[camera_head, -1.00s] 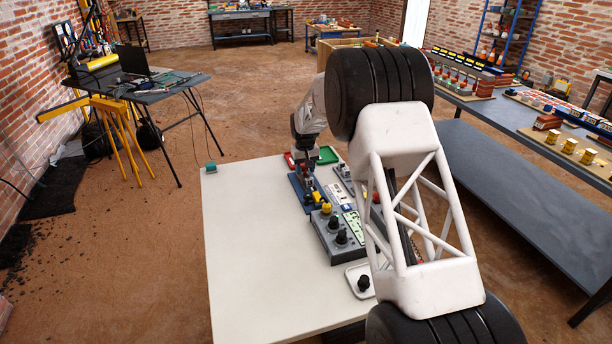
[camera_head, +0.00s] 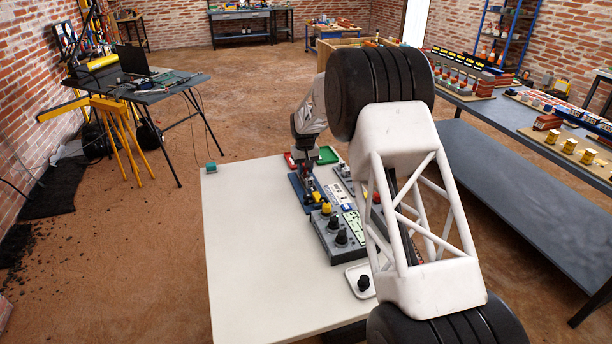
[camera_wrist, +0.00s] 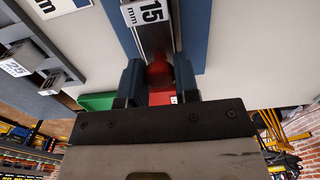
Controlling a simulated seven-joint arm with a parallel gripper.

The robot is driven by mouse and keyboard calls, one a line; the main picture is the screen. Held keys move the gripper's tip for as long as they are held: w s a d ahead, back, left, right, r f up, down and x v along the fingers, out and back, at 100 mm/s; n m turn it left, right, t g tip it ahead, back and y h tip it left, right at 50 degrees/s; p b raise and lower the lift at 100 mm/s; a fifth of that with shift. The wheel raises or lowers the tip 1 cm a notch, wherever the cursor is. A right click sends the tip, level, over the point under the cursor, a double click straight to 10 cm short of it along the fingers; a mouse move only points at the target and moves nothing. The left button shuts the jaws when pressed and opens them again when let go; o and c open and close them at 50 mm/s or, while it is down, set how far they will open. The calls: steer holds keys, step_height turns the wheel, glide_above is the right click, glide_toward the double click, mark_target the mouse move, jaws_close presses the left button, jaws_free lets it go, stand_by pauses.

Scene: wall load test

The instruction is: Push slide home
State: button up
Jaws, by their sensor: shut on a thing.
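The slide fixture is a blue base (camera_head: 297,189) on the white table, with a grey metal channel seen close up in the wrist view (camera_wrist: 155,35). A label reading "15 mm" (camera_wrist: 149,12) sits on the channel. A rounded red knob (camera_wrist: 158,72) stands in the channel. My gripper (camera_wrist: 159,80) has its two dark blue fingers on either side of the knob and is shut on it. In the head view my gripper (camera_head: 307,170) is small and over the far end of the blue base; the knob cannot be made out there.
A grey box with dark knobs (camera_head: 335,238) stands nearer on the table (camera_head: 255,250). A green tray (camera_head: 328,155) lies at the far edge. A white tray with a black knob (camera_head: 358,280) is at the near side.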

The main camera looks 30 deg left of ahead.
steer(key=shift+s+d, duration=1.35)
steer(key=shift+d, duration=0.05)
stand_by(0.4)
steer(key=o, duration=0.6)
steer(key=shift+o, duration=0.3)
steer(key=shift+r, duration=0.1)
steer(key=shift+r, duration=3.4)
steer(key=shift+r, duration=0.1)
